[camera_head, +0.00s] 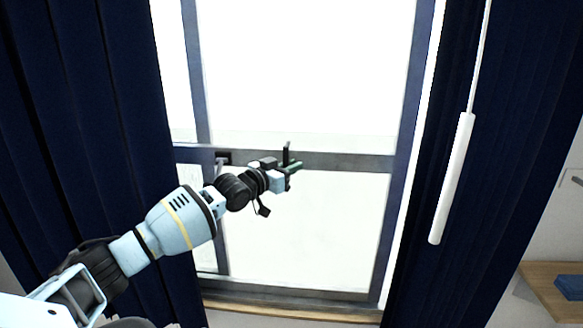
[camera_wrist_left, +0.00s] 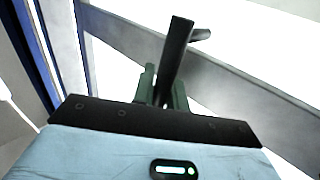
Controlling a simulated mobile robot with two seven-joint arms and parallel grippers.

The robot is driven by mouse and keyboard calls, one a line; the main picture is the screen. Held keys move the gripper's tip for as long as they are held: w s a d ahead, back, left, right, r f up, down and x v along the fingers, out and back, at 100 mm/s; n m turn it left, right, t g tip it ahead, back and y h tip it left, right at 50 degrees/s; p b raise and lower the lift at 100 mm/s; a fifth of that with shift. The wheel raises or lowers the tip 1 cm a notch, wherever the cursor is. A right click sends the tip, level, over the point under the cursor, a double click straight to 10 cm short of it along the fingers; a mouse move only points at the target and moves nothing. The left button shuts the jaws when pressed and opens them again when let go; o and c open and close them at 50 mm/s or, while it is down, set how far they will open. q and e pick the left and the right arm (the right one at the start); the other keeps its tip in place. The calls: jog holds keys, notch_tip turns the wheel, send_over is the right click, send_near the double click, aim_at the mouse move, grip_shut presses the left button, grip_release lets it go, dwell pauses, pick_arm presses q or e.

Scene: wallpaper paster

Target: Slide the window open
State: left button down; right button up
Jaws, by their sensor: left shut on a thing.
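The window (camera_head: 345,161) has a grey-blue frame with bright panes and a horizontal middle rail. My left gripper (camera_head: 292,167) is in front of the middle rail. In the left wrist view its green fingers (camera_wrist_left: 161,92) are shut on a dark upright window handle (camera_wrist_left: 176,50). The top of the handle also shows in the head view (camera_head: 286,152), above the fingers. The fingers hide its lower part. My right gripper is not in view.
Dark blue curtains hang at the left (camera_head: 75,110) and right (camera_head: 535,110) of the window. A white rod (camera_head: 453,180) hangs before the right curtain. A dark latch-like part (camera_head: 223,157) sits on the rail at left. A wooden sill (camera_head: 270,309) runs below.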

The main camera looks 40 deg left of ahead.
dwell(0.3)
pick_arm(q)
jog(key=c, duration=1.4)
grip_release()
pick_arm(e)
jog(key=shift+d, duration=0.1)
pick_arm(q)
jog(key=shift+s+a+f, duration=0.1)
jog(key=shift+s, duration=0.45)
jog(key=s, duration=0.6)
jog(key=shift+s+a+p, duration=0.3)
jog(key=shift+a+p, duration=0.1)
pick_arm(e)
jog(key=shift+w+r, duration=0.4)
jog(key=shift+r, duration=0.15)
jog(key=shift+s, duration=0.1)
